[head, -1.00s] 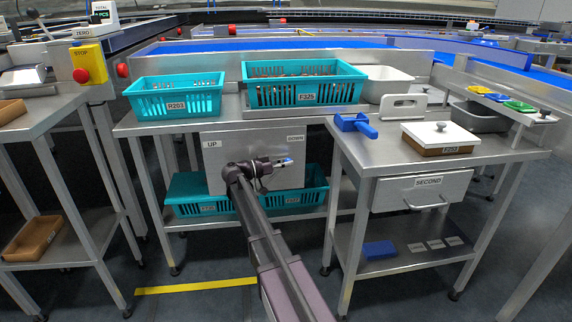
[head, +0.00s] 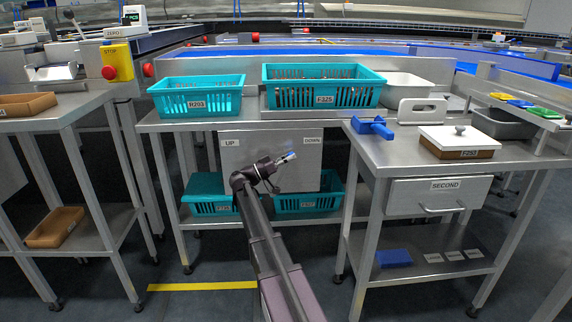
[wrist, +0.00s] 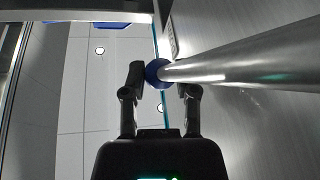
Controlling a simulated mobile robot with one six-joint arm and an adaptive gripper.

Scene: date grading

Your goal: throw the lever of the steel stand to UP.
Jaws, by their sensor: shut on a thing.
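The steel stand's front panel (head: 305,178) faces me in the head view, with an UP label (head: 232,143) at its upper left and a DOWN label (head: 314,140) at its upper right. My gripper (head: 288,157) is in front of the panel, nearer the DOWN label. In the wrist view my gripper (wrist: 160,76) has its fingers shut on the blue knob (wrist: 155,74) at the end of the lever's steel rod (wrist: 240,71). The rod runs off to the right there. In the head view the lever is mostly hidden, with only a bit of blue at the fingertips.
Teal crates (head: 198,109) stand on the stand's top, and more (head: 310,204) sit on its lower shelf. To the right is a bench with a SECOND drawer (head: 438,194) and a blue scoop (head: 372,127). A yellow floor strip (head: 200,287) lies below.

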